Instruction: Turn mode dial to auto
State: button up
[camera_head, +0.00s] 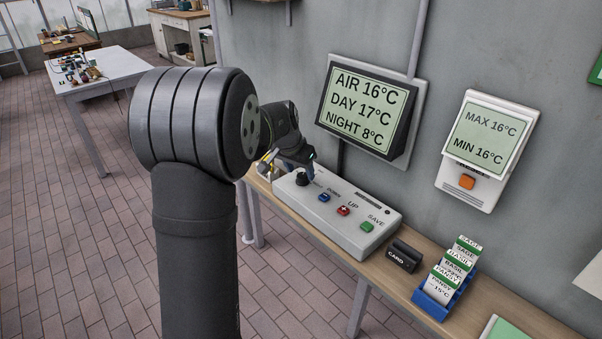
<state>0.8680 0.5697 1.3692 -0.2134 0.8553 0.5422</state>
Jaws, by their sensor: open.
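The control box (372,236) is a long white unit on the wooden shelf against the wall. A black round dial (302,181) stands at its left end; its setting marks are too small or hidden to read. To its right are a blue button marked DOWN (324,198), a red button marked UP (344,211) and a green button marked SAVE (367,227). My gripper (300,165) is open, close above the dial, and partly hidden by my own wrist. I cannot tell whether its fingers touch the dial.
A wall display (367,109) reads AIR 16°C, DAY 17°C, NIGHT 8°C. A smaller MAX/MIN display (487,138) hangs to its right. A black card holder (404,256) and a blue rack (434,301) of labelled cards stand right of the box.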

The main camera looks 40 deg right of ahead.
jog(key=shift+x, duration=1)
jog(key=c, duration=1)
jog(key=shift+n, duration=0.3)
jog(key=shift+s+d+n+t+y, duration=0.1)
jog(key=shift+n+t+y, duration=0.3)
jog(key=shift+n, duration=0.9)
jog(key=shift+s+d+n+t+y, duration=0.1)
jog(key=shift+n+t, duration=0.5)
jog(key=shift+n, duration=0.7)
